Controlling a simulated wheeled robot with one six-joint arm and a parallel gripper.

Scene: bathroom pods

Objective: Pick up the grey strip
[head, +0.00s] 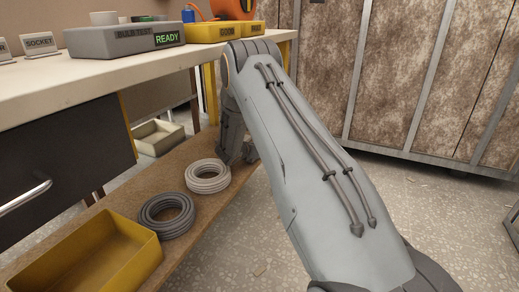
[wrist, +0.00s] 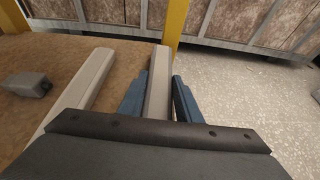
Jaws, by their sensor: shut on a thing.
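In the wrist view a long grey strip (wrist: 158,72) runs away from me between the two blue fingers of my gripper (wrist: 158,95). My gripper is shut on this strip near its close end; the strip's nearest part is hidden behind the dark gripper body. A second grey strip (wrist: 85,84) lies to the left on the brown shelf, apart from the fingers. In the head view the strips are not seen, and my arm reaches down to the far part of the lower shelf.
The brown lower shelf (head: 112,196) holds a white cable coil (head: 208,176), a dark coil (head: 165,216) and a yellow bin (head: 82,258). A small grey block (wrist: 27,84) lies left of the strips. A yellow post (wrist: 176,22) stands just beyond the held strip. Open floor (wrist: 238,88) lies right.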

